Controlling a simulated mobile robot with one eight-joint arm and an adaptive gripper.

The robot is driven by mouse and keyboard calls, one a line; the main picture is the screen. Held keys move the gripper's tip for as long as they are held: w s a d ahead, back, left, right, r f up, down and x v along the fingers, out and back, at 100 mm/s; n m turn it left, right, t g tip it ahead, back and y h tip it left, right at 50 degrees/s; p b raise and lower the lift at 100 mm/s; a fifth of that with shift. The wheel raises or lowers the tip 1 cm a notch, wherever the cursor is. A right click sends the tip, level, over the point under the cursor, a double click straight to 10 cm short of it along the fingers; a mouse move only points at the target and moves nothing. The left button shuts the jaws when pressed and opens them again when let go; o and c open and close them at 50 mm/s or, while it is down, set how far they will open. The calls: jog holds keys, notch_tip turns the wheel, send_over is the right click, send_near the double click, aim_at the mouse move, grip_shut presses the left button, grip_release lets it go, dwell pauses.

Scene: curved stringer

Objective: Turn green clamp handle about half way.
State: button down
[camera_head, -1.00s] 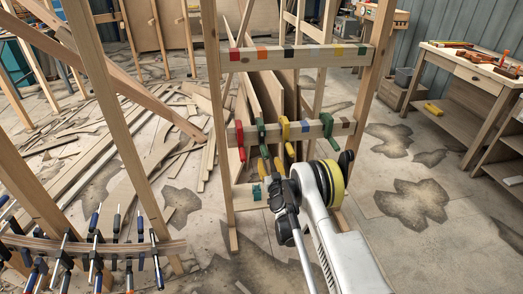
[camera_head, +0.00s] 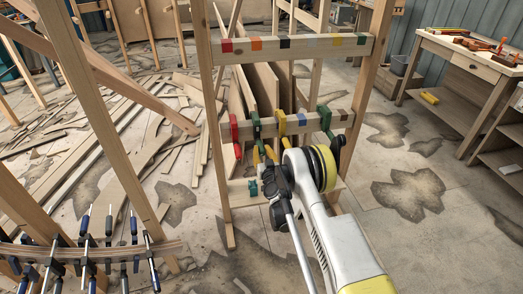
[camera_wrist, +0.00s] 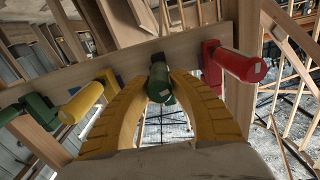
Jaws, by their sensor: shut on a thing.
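The green clamp (camera_head: 256,128) hangs on the middle rail of a wooden rack, between a red clamp and a yellow clamp. My gripper (camera_head: 264,155) reaches up to it from below and in front, and my arm hides part of the rack. In the wrist view, the green handle (camera_wrist: 160,84) lies between the two yellow fingers of my gripper (camera_wrist: 163,82). The fingers are closed on its sides. The handle's rounded end points toward the camera. How far the handle has turned cannot be told.
The red clamp (camera_head: 235,132) and yellow clamp (camera_head: 281,124) sit close on either side. A darker green clamp (camera_head: 325,118) is further right. The upper rail (camera_head: 300,49) carries coloured patches. Loose planks lie on the floor at left; a workbench (camera_head: 470,62) stands at right.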

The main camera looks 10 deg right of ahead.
aim_at(262, 147)
jog(key=shift+m, duration=1.4)
jog(key=c, duration=1.2)
grip_release()
jog(key=shift+w, duration=0.1)
notch_tip(262, 147, up, 10)
jog(key=shift+r, duration=0.1)
